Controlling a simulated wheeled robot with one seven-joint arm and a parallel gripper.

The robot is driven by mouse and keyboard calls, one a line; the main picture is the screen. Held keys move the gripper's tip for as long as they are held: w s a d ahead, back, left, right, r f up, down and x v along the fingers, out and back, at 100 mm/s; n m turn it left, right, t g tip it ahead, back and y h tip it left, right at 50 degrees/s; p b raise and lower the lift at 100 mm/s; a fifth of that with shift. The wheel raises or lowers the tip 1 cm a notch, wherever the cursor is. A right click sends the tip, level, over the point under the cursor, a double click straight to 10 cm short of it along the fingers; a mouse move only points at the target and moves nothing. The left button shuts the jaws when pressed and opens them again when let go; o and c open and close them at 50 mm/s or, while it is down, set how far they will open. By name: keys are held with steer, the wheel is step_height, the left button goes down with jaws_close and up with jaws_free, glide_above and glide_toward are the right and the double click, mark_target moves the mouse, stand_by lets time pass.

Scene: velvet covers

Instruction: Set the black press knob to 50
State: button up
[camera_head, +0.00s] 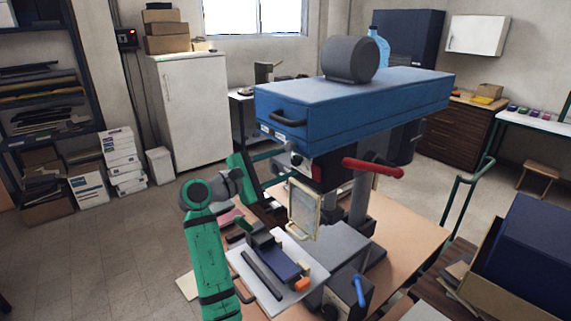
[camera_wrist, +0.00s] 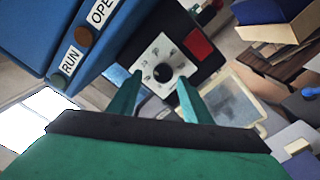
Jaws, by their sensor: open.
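The black press knob (camera_wrist: 162,72) sits on a white dial plate (camera_wrist: 150,58) on the dark front of the press. Small marks ring the dial, but I cannot clearly read them or the knob's setting. In the head view the blue press (camera_head: 350,100) stands on the table, and the knob is small and hard to make out. My gripper (camera_wrist: 160,80) is open, and its two green fingers appear on either side of the knob in the wrist view. I cannot tell whether they touch it or are still short of it. Nothing is held.
A red handle (camera_head: 372,167) juts from the press to the right. A clear guard panel (camera_head: 304,208) hangs below the head. A blue panel with RUN (camera_wrist: 70,62) and OPEN labels is beside the dial. A tray (camera_head: 245,280) with tools lies on the table.

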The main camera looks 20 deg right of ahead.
steer(key=shift+d, duration=1.2)
steer(key=shift+a, duration=0.2)
steer(key=c, duration=1.1)
steer(key=shift+o, duration=0.2)
steer(key=shift+f, duration=0.1)
steer(key=shift+m, duration=0.3)
